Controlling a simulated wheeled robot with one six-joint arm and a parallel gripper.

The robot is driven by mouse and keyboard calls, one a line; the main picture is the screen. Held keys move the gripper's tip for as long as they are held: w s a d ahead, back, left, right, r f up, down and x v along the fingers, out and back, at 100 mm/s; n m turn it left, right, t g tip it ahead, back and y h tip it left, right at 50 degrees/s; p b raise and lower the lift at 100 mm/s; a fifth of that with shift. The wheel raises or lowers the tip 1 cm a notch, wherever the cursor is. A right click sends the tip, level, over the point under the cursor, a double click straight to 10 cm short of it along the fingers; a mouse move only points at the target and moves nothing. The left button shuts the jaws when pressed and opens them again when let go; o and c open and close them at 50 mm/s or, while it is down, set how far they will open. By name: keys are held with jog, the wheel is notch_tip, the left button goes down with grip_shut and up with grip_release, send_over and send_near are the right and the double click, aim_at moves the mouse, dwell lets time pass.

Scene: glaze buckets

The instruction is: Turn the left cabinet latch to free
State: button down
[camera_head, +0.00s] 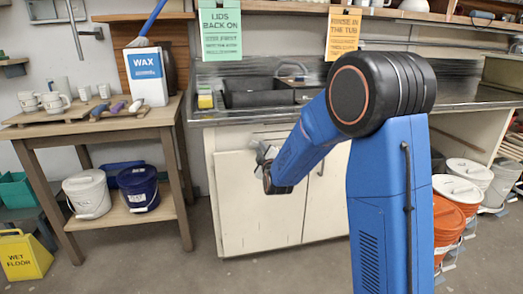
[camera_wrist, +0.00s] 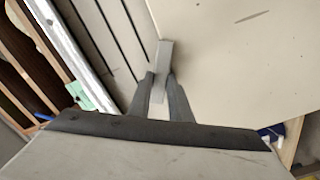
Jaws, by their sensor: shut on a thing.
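The left cabinet latch is a short flat grey bar (camera_wrist: 164,56) in the wrist view. It lies near the upper edge of a cream cabinet door, tilted slightly from upright in the picture. My gripper (camera_wrist: 160,78) is shut on it, one dark finger on each side. In the head view my gripper (camera_head: 266,160) is at the upper part of the left cabinet door (camera_head: 240,205). The latch cannot be made out there behind my gripper. The left door looks closed.
The right cabinet door (camera_head: 326,200) has a slim handle and is partly behind my arm. The sink (camera_head: 255,95) is above. A wooden table (camera_head: 95,129) with mugs and a WAX box stands left. A yellow wet-floor sign (camera_head: 24,257) and lidded buckets flank the cabinet. The floor in front is clear.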

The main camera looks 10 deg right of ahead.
jog(key=n, duration=0.5)
jog(key=shift+a+f+n, duration=0.1)
jog(key=shift+f+n, duration=0.2)
jog(key=shift+n, duration=0.1)
dwell(0.4)
jog(key=c, duration=1.6)
grip_release()
jog(key=shift+s, duration=0.1)
jog(key=s, duration=1.7)
jog(key=shift+s, duration=0.15)
jog(key=shift+r, duration=0.1)
